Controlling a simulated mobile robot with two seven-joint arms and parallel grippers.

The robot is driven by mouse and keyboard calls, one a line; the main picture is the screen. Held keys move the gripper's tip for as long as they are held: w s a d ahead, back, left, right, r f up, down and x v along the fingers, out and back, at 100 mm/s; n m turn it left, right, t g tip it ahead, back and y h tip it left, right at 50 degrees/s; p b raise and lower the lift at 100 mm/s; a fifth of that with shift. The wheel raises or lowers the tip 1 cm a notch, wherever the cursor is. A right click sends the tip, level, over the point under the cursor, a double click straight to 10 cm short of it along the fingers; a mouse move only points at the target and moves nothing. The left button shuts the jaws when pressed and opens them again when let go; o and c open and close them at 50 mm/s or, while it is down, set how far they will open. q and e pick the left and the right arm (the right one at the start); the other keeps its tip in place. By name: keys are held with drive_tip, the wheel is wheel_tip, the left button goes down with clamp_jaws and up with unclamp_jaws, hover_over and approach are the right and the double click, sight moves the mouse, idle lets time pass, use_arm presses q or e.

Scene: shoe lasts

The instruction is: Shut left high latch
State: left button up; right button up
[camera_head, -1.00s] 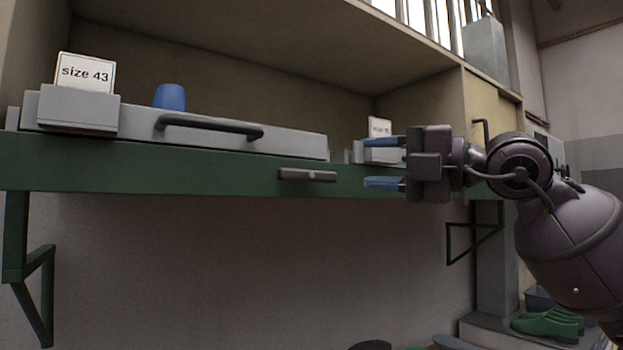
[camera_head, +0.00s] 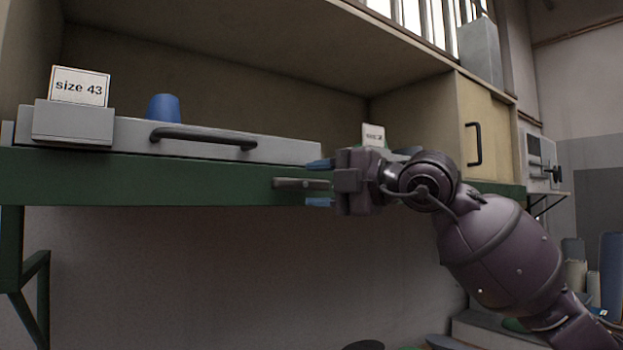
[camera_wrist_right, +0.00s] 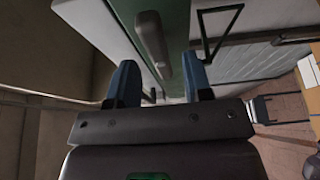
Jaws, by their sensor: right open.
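A grey-brown latch (camera_head: 290,184) lies level on the front face of the green shelf edge (camera_head: 150,182). It also shows in the wrist view (camera_wrist_right: 151,38). My right gripper (camera_head: 319,185) is open, with one blue finger above the latch's right end and one below it. In the wrist view the near end of the latch lies between the two fingers (camera_wrist_right: 160,85), with gaps on both sides. I see no clear contact. My left gripper is not in view.
A long grey box with a dark handle (camera_head: 203,138) rests on the shelf above the latch. A "size 43" sign (camera_head: 80,87) and a blue cup-like object (camera_head: 163,107) stand at left. A cupboard door (camera_head: 489,125) is at right. The space below the shelf is clear.

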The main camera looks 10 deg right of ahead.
drive_tip(key=shift+x, duration=0.85)
clamp_jaws()
